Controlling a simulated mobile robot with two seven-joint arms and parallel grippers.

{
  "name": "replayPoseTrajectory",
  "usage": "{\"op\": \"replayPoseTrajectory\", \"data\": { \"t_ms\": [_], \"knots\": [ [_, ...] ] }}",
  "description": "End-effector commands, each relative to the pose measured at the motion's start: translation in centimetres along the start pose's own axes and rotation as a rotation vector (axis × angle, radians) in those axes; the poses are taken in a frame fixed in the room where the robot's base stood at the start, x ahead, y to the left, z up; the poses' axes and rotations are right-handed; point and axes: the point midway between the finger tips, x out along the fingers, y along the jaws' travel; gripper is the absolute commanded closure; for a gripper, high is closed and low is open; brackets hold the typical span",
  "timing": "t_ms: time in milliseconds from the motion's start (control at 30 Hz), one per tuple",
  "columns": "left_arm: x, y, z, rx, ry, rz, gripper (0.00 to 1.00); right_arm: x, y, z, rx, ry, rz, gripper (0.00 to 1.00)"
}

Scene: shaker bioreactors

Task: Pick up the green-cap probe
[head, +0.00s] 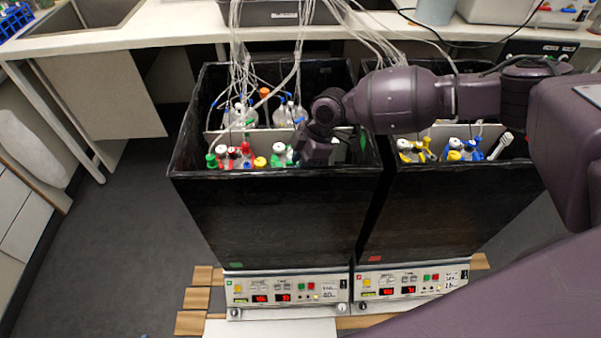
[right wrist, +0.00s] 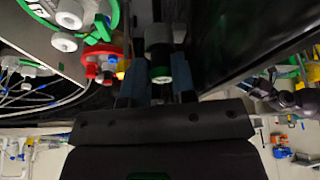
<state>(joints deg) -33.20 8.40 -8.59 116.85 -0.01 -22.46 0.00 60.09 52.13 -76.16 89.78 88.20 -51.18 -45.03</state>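My right gripper (head: 316,152) reaches down into the front right part of the left black box (head: 270,185). In the right wrist view its two dark fingers (right wrist: 158,88) stand apart. A dark grey cylinder with a green and white end, seemingly the green-cap probe (right wrist: 160,73), shows between them, its green end toward the camera. Narrow gaps seem to remain beside it, so I see no clear grip. In the head view my gripper and wrist hide that spot. My left gripper is not in view.
Capped bottles with red, green and white fittings (head: 235,155) stand left of the gripper; red and green fittings (right wrist: 100,65) show close in the wrist view. A dark box wall (right wrist: 240,45) is close on the right. Tubes (head: 240,50) hang behind. A second box (head: 445,195) stands right.

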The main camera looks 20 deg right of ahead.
Motion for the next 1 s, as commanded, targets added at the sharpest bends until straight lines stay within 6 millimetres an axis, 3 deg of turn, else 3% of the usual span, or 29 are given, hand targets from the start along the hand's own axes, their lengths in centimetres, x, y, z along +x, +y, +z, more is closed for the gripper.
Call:
{"op": "replayPoseTrajectory", "data": {
  "t_ms": [100, 300, 633, 767, 1000],
  "knots": [
    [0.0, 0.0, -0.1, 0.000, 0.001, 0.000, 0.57, 0.1, -0.2, 0.0, -0.001, 0.000, -0.004, 0.73],
    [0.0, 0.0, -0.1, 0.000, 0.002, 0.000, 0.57, 0.1, -0.2, -0.1, -0.001, 0.001, -0.004, 1.00],
    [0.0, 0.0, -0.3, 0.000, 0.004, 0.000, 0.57, -0.4, -0.1, -0.3, -0.001, 0.001, -0.002, 1.00],
    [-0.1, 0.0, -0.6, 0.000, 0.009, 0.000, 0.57, -1.9, -0.1, -0.9, -0.003, 0.001, -0.001, 1.00],
    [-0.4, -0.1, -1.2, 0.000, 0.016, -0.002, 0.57, -7.2, 0.0, -3.0, -0.004, 0.003, 0.002, 1.00]
  ]
}}
